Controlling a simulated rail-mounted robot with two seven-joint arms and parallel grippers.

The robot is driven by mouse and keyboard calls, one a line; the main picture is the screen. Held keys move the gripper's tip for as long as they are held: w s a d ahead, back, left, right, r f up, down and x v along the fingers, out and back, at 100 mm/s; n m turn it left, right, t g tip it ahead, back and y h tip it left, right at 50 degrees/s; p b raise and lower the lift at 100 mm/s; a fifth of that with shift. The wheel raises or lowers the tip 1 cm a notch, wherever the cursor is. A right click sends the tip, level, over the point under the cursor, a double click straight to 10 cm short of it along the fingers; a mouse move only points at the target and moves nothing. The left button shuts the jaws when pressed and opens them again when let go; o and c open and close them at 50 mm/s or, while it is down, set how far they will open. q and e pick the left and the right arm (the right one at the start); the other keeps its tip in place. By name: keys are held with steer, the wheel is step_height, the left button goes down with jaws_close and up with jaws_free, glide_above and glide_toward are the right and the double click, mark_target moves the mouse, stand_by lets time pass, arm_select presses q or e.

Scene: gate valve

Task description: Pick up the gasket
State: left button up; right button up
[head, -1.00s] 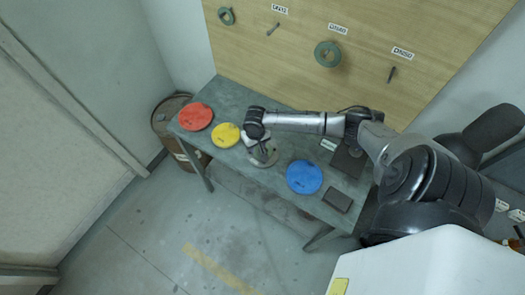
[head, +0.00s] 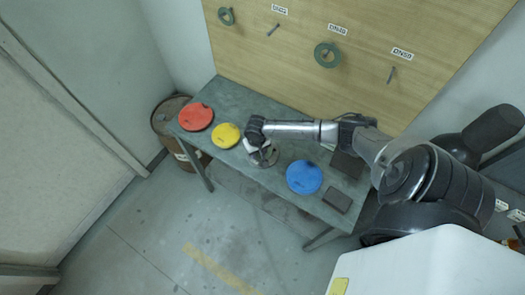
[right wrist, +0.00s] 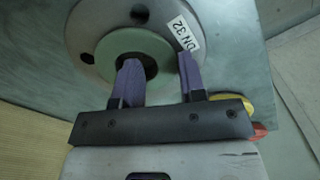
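The gasket (right wrist: 109,48) is a flat green ring with a dark centre hole. In the right wrist view it lies on a round grey metal flange (right wrist: 85,20) labelled "DN 32". My right gripper (right wrist: 158,62) is open with two purple fingers. The left finger is over the ring's hole and the right finger is just outside its right edge, so the ring's right side lies between them. I cannot tell whether the fingers touch it. In the head view my right gripper (head: 259,147) is over the flange (head: 268,161) on the table, hiding the gasket. My left gripper is out of view.
The grey-green table (head: 236,95) also holds a red disc (head: 195,117), a yellow disc (head: 226,135), a blue disc (head: 304,177) and a dark block (head: 337,200). Green rings hang on the wooden board (head: 300,25) behind, one large (head: 327,55). A rusty barrel (head: 172,130) stands left.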

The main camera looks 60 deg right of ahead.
steer(key=shift+c, duration=0.2)
steer(key=c, duration=0.6)
steer(key=shift+r, duration=0.4)
step_height(320, 180, up, 3)
steer(key=shift+f, duration=0.1)
steer(key=s+d+r, duration=0.3)
steer(key=s+r, duration=0.3)
steer(key=s, duration=0.4)
steer(key=shift+d+r, duration=0.2)
steer(key=shift+r, duration=0.15)
steer(key=shift+s+d+r+p, duration=0.15)
steer(key=shift+s+r+p, duration=0.15)
steer(key=shift+s+r, duration=0.1)
